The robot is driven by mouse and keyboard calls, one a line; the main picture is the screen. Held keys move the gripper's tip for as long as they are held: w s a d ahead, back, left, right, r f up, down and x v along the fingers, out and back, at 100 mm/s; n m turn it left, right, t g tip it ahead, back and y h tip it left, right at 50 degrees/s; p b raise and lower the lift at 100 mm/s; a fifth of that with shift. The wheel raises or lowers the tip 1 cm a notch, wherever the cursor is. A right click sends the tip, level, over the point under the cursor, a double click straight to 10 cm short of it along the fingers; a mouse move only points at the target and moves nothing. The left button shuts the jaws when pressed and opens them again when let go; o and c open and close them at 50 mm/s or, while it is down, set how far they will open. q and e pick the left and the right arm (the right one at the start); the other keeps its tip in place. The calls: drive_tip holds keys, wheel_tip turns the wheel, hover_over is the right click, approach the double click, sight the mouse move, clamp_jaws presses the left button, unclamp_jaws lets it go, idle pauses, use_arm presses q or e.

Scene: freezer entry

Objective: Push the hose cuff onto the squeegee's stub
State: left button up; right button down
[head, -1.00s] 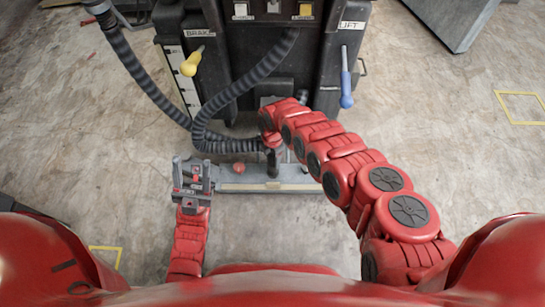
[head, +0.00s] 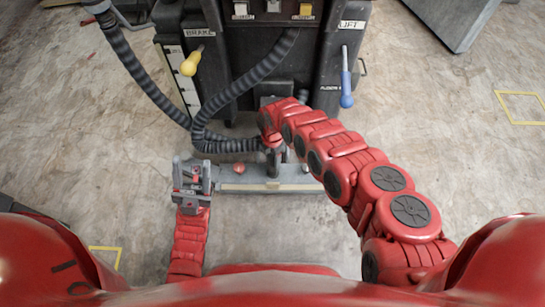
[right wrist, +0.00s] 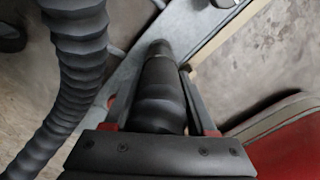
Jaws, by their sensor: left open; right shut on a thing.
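The squeegee (head: 230,187) is a long grey bar on the floor in front of the machine. My right gripper (head: 273,157) is shut on the dark hose cuff (right wrist: 160,95), which lies between its fingers in the right wrist view. The cuff points down at the squeegee, and a narrower dark end (right wrist: 160,48) shows beyond it. I cannot tell whether that end is the cuff's tip or the stub, or whether they touch. My left gripper (head: 192,175) is open and empty at the squeegee's left end.
The ribbed hose (head: 245,90) loops down from the black machine (head: 275,50); it also shows in the right wrist view (right wrist: 78,60). A red knob (head: 239,168) sits on the squeegee. A yellow lever (head: 191,63) and blue lever (head: 346,90) flank the machine.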

sight(273, 165)
drive_tip(key=shift+f+b, duration=1.1)
drive_tip(key=shift+f, duration=0.2)
drive_tip(key=shift+f+b, duration=1.25)
drive_tip(key=shift+b, duration=0.15)
drive_tip(key=shift+f+b, duration=0.5)
drive_tip(key=shift+f, duration=0.05)
drive_tip(key=shift+r, duration=0.2)
drive_tip(key=shift+r+p, duration=1.55)
drive_tip(key=shift+r, duration=0.4)
drive_tip(key=shift+p, duration=0.3)
